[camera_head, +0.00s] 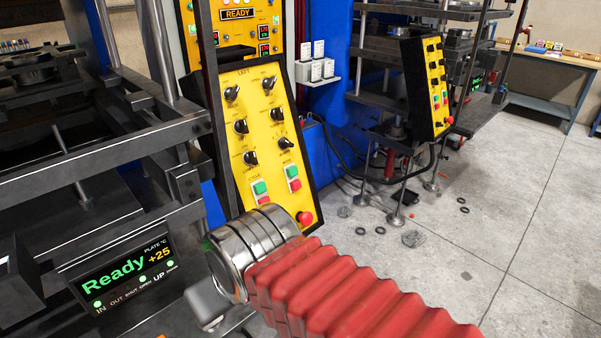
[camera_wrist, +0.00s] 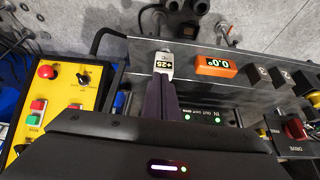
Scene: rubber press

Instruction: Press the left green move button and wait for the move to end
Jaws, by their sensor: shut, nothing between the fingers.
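A yellow panel headed LEFT (camera_head: 236,133) leans beside the press in the head view, with black knobs and two green-over-red button pairs. The right pair's green move button (camera_head: 291,172) shows clear of my arm; the left pair's green button (camera_head: 260,188) is beside it. A red mushroom button (camera_head: 305,218) sits below. In the wrist view, a yellow panel (camera_wrist: 62,125) with a green button (camera_wrist: 38,104) stands left of my gripper (camera_wrist: 163,80), which is shut and empty, apart from that panel. My fingertips cannot be made out in the head view.
The press display (camera_head: 123,277) reads Ready and +25. Dark press plates and bars fill the head view's left. A second yellow panel (camera_head: 427,85) stands further back. In the wrist view, an orange 0.0 readout (camera_wrist: 215,66) is right of my fingers. Open floor lies at right.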

